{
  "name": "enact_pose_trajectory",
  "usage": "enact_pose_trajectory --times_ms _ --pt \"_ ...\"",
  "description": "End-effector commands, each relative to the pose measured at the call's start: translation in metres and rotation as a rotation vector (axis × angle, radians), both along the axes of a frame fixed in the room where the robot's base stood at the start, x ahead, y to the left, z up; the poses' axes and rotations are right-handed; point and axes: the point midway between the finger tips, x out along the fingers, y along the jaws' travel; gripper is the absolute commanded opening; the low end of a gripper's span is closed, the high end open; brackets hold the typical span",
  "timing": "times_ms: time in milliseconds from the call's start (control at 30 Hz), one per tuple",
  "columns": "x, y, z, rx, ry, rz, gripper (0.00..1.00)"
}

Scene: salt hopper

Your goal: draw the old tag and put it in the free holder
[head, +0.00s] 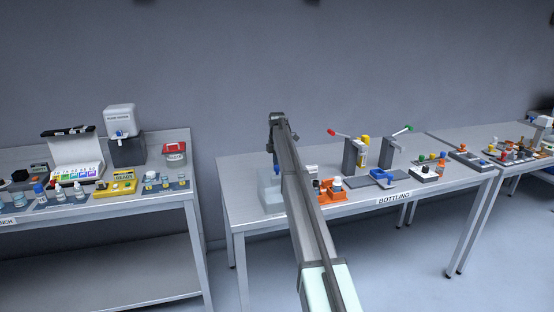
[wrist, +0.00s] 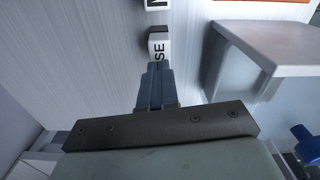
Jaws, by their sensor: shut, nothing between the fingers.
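My gripper (wrist: 158,72) is in the middle of the wrist view with its two grey fingers together and nothing between them. Just beyond the fingertips is a small white block with the black letters SE (wrist: 158,47), dark along its upper side. I cannot tell whether the fingertips touch it. A second white block with a black letter (wrist: 157,3) is cut off at the top edge. I cannot tell which of these is the old tag or which holder is free. In the head view my arm hides the gripper's work area.
A pale box (wrist: 265,40) stands right of my fingers, and a blue knob (wrist: 306,140) is at lower right. In the head view the bottling table (head: 250,220) carries a pale clear box (head: 270,195), an orange stand (head: 331,193) and lever stands (head: 353,153).

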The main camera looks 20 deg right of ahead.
Motion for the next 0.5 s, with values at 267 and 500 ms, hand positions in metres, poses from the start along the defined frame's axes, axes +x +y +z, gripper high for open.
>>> enact_pose_trajectory --times_ms 267,500 --pt "-0.0002 0.0001 -0.0080 0.000 0.000 0.000 0.00" --pt "-0.0001 0.0000 -0.0069 0.000 0.000 0.000 0.00"
